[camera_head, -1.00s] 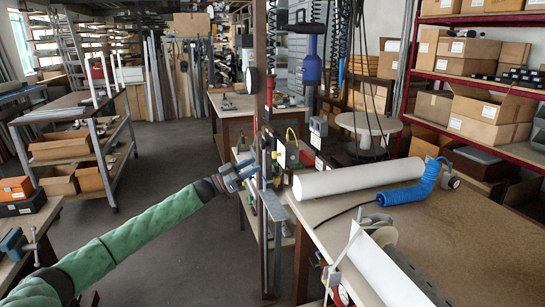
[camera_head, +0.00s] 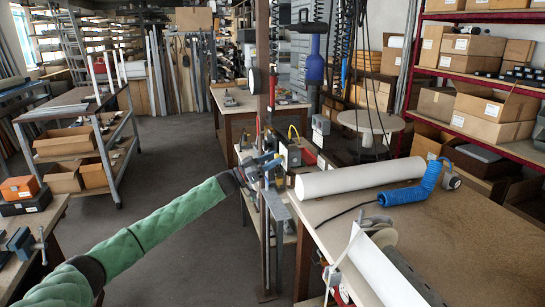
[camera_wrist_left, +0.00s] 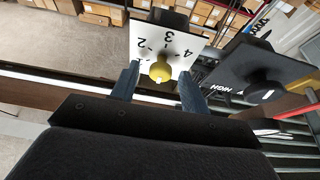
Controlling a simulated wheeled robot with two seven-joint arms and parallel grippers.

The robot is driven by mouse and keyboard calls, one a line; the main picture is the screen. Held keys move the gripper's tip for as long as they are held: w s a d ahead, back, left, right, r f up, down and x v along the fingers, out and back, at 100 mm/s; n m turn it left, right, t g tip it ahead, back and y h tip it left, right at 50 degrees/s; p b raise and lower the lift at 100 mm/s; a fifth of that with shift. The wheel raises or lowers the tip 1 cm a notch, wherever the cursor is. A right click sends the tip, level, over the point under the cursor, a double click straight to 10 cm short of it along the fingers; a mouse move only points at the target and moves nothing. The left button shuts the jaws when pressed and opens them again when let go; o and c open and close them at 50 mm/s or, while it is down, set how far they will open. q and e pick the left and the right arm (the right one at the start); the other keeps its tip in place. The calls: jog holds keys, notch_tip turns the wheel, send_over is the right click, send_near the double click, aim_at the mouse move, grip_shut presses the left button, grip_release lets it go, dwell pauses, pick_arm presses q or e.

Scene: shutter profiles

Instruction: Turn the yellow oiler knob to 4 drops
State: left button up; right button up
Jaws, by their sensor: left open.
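In the left wrist view the yellow oiler knob (camera_wrist_left: 160,71) sits in front of a white dial plate (camera_wrist_left: 175,45) with black numbers; 2, 3 and 4 can be read. A small pale mark shows on the knob's lower edge. My left gripper (camera_wrist_left: 158,82) is open, with one finger on each side of the knob; whether either finger touches it I cannot tell. In the head view my left gripper (camera_head: 268,172) is at the metal post, and the knob cannot be made out there. My right gripper is not in view.
A black plate with a dark knob (camera_wrist_left: 265,88), marked HIGH, stands right beside the dial. A brown post (camera_head: 263,120) rises close to my gripper. The bench (camera_head: 440,235) to the right carries a white roll (camera_head: 345,177) and a blue coiled hose (camera_head: 412,190).

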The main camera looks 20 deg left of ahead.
pick_arm(q)
jog(key=shift+w+d+r, duration=0.1)
jog(key=shift+w+d, duration=0.05)
jog(key=shift+w, duration=0.05)
jog(key=shift+c, duration=0.3)
jog(key=c, duration=0.9)
